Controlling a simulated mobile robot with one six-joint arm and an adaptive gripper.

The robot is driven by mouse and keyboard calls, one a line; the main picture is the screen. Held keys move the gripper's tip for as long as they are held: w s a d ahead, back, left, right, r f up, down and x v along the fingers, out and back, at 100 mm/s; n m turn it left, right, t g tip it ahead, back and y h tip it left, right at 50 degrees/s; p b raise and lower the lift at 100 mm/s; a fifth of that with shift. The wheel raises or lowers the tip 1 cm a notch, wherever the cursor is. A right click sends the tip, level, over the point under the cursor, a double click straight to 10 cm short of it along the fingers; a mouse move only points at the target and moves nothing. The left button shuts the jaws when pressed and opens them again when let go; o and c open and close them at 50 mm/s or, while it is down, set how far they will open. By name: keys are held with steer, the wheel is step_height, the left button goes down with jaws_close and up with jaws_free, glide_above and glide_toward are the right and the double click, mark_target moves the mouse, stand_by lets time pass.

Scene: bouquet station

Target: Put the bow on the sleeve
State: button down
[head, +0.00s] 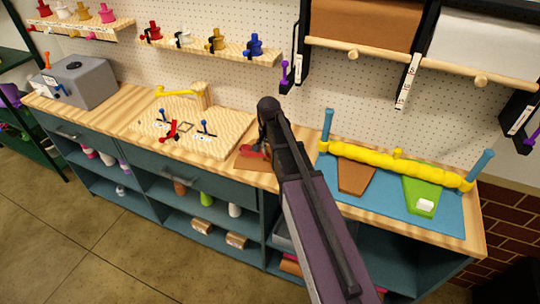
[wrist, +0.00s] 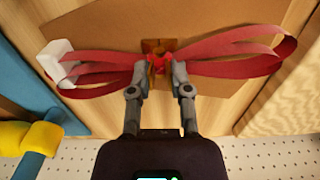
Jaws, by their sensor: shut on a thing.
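A red ribbon bow is pinched at its knot between the fingertips of my gripper (wrist: 157,68). Its loops (wrist: 235,62) spread out to both sides in the wrist view. In the head view a bit of the red bow (head: 252,152) shows beside my gripper (head: 264,150). A flat brown piece (wrist: 190,95), which looks like a paper sleeve, lies on the counter under the bow; its edge also shows in the head view (head: 247,164). A small brown square part sits behind the knot. Whether the bow touches the brown piece, I cannot tell.
A white block (wrist: 58,62) is at one loop's end. A blue mat (head: 400,212) holds a brown sleeve (head: 356,178) and a green sleeve (head: 421,185) under a yellow bar (head: 385,160) between blue posts. A wooden board (head: 225,140) with small tools stands left. My arm hides some counter.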

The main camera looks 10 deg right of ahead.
mark_target(269, 151)
steer(key=shift+f, duration=0.25)
steer(key=c, duration=0.6)
jaws_free()
steer(key=shift+o, duration=0.2)
steer(key=shift+r, duration=0.1)
step_height(269, 151, up, 12)
steer(key=p, duration=1.2)
steer(key=shift+r, duration=0.1)
steer(key=shift+s, duration=0.1)
steer(key=s+n, duration=0.7)
steer(key=s, duration=0.9)
steer(key=shift+s, duration=0.35)
